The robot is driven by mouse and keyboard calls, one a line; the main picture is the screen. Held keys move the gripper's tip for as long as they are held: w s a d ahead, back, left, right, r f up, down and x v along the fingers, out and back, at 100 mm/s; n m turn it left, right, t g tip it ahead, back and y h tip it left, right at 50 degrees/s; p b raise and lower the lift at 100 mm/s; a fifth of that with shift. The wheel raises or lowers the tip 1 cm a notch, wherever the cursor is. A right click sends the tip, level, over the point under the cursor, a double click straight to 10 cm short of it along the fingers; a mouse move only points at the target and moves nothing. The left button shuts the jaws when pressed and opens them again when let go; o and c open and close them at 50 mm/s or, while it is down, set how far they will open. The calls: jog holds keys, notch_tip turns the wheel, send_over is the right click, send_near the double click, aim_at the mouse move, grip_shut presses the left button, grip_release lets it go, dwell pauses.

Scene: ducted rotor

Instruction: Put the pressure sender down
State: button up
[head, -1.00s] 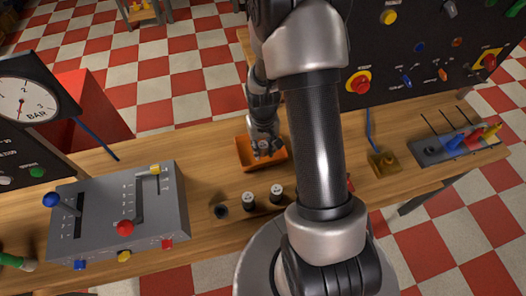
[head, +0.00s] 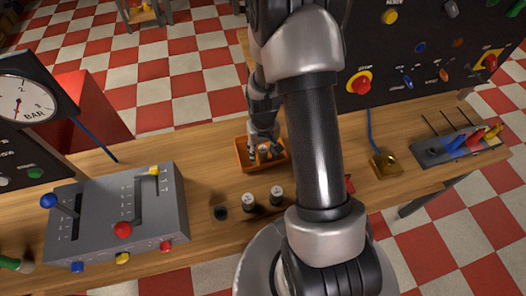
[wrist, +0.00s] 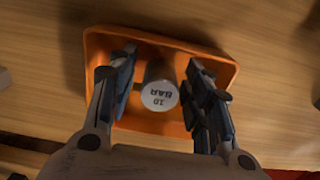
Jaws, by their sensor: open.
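The pressure sender (wrist: 160,92), a small grey cylinder with a pale end marked "10 BAR", is in the orange tray (wrist: 225,75) on the wooden bench. My gripper (wrist: 162,88) is open, with one finger on each side of the sender and a visible gap to it on both sides. In the head view my gripper (head: 264,148) reaches down into the same orange tray (head: 240,162), and partly hides the sender there.
Two similar cylinders with pale tops (head: 277,196) stand in a wooden rack in front of the tray, beside a dark socket (head: 220,213). A grey lever box (head: 115,215) is at the left. A brass block (head: 386,165) with a blue cable is at the right.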

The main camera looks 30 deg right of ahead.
notch_tip(320, 180, up, 12)
jog(key=p, duration=0.5)
notch_tip(320, 180, up, 15)
jog(key=n+t, duration=0.1)
jog(key=t, duration=0.1)
send_over(263, 149)
jog(key=s+a, duration=0.4)
jog(key=a, duration=0.2)
jog(key=s+a+r+n+t, duration=0.1)
jog(key=s+a+r, duration=0.2)
jog(key=s, duration=0.3)
jog(key=s+a+r+n+t, duration=0.1)
jog(key=s+a+r, duration=0.1)
jog(key=s+r, duration=0.3)
jog(key=shift+s+a+r+t, duration=0.3)
jog(key=shift+s+a+r, duration=0.1)
jog(key=shift+s, duration=0.3)
